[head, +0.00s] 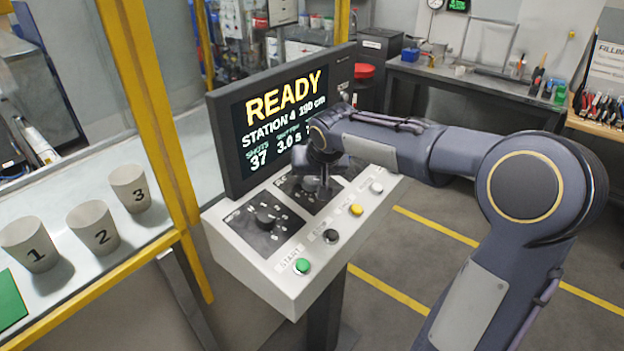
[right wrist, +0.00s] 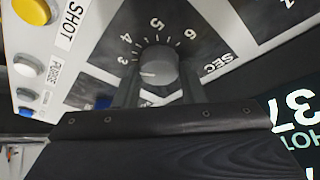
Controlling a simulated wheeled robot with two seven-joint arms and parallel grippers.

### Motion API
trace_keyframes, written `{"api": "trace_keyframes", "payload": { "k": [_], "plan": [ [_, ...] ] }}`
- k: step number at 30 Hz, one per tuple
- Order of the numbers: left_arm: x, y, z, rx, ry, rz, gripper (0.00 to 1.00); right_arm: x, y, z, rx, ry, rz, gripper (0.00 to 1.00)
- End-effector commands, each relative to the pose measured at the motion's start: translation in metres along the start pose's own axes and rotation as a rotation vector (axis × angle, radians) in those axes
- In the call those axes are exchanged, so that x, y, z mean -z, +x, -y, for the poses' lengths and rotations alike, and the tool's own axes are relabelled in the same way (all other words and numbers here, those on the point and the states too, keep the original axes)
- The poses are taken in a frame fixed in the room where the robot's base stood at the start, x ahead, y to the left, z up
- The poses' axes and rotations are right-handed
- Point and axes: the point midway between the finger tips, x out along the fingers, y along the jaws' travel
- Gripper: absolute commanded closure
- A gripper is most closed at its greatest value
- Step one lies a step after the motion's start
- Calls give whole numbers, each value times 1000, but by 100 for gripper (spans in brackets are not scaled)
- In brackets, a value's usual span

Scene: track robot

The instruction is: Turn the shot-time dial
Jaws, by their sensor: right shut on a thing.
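The shot-time dial (right wrist: 158,68) is a round dark grey knob with a white mark, on a black scale numbered 3 to 6 and marked SEC in the right wrist view. Its white mark points left, roughly toward the 3. My right gripper (right wrist: 160,90) is shut on the dial, with one finger on each side. In the head view my right gripper (head: 318,182) comes down on the rear dial plate and hides much of it. The screen (head: 285,115) reads READY, STATION 4, 190 cm, shots 37 and 3.0 s. My left gripper is not in view.
A second dial (head: 265,220) sits nearer on the sloped panel. Along the panel's front are a green START button (head: 302,266), a black button (head: 331,236), a yellow button (head: 356,208) and a white button (head: 376,187). Three numbered cups stand left, behind a yellow frame (head: 150,120).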

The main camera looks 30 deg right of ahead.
Motion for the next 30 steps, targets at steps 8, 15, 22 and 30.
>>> {"api": "trace_keyframes", "payload": {
  "k": [8,15,22,30],
  "plan": [
    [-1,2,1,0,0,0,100,0,0,-2,86,-242,-14,86],
    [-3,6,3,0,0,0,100,-1,1,-3,163,-455,-27,86],
    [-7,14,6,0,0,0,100,-1,2,-4,236,-661,-39,86],
    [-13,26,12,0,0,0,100,-1,3,-4,321,-901,-53,86]
  ]
}}
